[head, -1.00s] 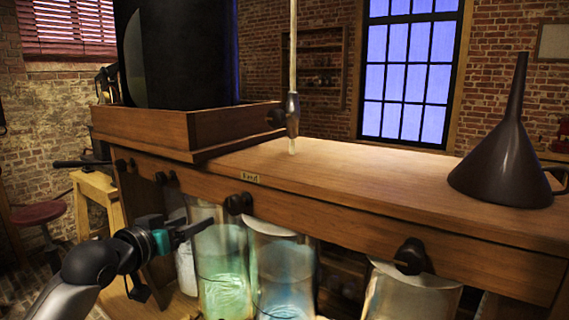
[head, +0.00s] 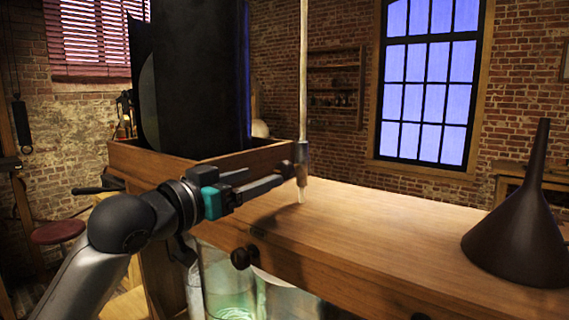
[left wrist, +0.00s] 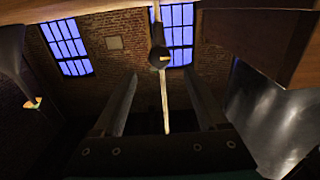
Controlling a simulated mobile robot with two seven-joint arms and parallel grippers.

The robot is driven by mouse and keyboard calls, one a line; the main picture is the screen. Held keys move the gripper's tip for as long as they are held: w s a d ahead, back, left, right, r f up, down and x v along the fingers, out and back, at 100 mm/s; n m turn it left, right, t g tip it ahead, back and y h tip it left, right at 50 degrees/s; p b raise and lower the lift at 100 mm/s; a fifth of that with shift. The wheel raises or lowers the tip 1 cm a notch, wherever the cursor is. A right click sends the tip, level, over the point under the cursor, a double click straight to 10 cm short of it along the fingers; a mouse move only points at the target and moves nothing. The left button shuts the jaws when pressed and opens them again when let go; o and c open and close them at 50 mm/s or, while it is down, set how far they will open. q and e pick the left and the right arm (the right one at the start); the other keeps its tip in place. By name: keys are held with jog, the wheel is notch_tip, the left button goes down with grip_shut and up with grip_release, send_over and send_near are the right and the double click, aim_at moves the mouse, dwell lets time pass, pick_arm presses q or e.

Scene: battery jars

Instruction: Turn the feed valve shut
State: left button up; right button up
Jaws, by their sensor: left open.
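The feed valve (head: 301,160) is a dark fitting on a pale vertical tube, hanging just above the wooden bench top beside the black tank. A short pale spout (head: 301,195) points down below it. My left gripper (head: 266,176) is open, with its fingers reaching toward the valve from the left. In the left wrist view the valve (left wrist: 160,57) shows ahead, in line with the gap between the open fingers (left wrist: 161,74); a small yellow mark is on it. I cannot tell whether a finger touches it. My right gripper is not in view.
The black tank (head: 195,80) stands in a wooden tray (head: 255,160) close behind my left gripper. A dark funnel (head: 515,235) stands on the bench top (head: 380,225) at right. Glass jars (head: 228,285) stand below, near a black knob (head: 244,257). The middle bench top is clear.

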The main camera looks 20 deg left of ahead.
aim_at(281, 170)
pick_arm(q)
jog(key=p+x, duration=0.1)
jog(key=x, duration=0.7)
jog(key=shift+w+d, duration=0.15)
jog(key=shift+w, duration=0.25)
jog(key=shift+c, duration=0.3)
grip_shut()
